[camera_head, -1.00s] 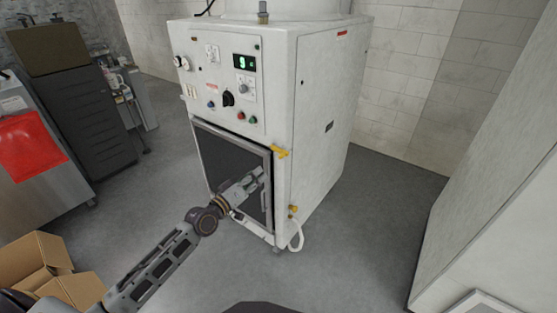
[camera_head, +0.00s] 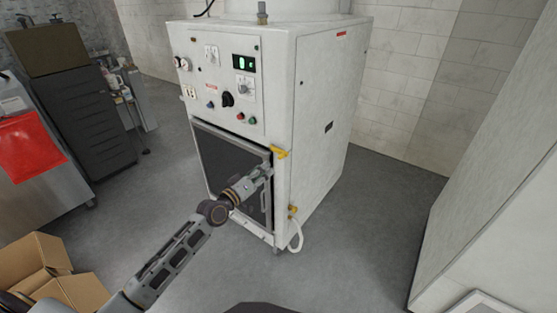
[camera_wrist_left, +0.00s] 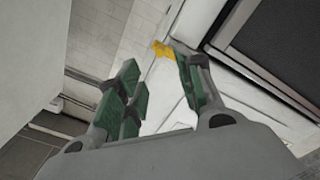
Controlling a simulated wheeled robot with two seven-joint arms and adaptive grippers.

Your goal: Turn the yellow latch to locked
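The yellow latch (camera_head: 279,152) sits at the upper right edge of the washer's dark front door (camera_head: 232,166). In the left wrist view the yellow latch (camera_wrist_left: 162,48) shows just beyond the fingertips, nearer the finger on the right. My left gripper (camera_head: 268,168) is just below the latch in the head view, in front of the door's right edge. In the left wrist view the left gripper (camera_wrist_left: 153,88) has its green-padded fingers apart, with nothing held between them. Whether a finger touches the latch is unclear. My right gripper is not in view.
The white washer cabinet (camera_head: 325,125) has a control panel (camera_head: 222,80) above the door. A brass valve with a white hose (camera_head: 297,232) is low on its right corner. Cardboard boxes (camera_head: 50,270) lie at lower left. Floor right of the washer is clear.

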